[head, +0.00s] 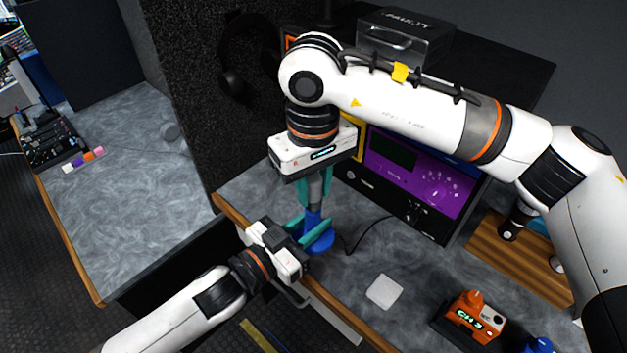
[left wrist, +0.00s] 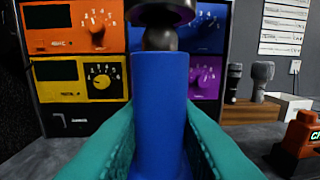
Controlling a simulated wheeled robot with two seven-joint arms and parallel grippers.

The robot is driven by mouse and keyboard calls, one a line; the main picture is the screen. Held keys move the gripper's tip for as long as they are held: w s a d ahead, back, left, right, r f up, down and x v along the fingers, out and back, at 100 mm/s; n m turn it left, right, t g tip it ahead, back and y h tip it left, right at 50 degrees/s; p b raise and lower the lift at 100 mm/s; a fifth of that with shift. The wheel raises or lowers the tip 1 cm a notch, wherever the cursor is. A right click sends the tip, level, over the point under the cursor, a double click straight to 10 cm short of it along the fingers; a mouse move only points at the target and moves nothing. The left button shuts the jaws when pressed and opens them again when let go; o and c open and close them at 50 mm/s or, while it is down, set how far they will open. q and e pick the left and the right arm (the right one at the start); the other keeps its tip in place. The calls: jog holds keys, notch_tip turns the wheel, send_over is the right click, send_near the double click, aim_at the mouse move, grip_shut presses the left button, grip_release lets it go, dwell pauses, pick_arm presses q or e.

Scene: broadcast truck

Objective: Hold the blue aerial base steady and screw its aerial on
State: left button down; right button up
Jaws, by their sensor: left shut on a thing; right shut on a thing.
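The blue aerial base (head: 319,239) stands on the grey worktop near its front edge, with a round foot and an upright post. My left gripper (head: 307,226) is shut on the post from the left; the blue post (left wrist: 159,110) fills the middle of the left wrist view between the teal fingers. The aerial (head: 315,188) is a grey rod upright above the post. My right gripper (head: 314,187) is shut on it from above. In the left wrist view a dark rounded piece (left wrist: 160,37) sits at the post's top; whether the threads are engaged cannot be told.
A rack with a purple panel (head: 410,170) stands behind, with a black cable on the worktop. A white square pad (head: 384,291), an orange device (head: 470,318) in a dark holder and a wooden stand (head: 520,262) lie to the right. A black speckled partition (head: 195,90) rises at left.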

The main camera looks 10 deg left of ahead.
jog(key=shift+f, duration=0.55)
dwell(0.4)
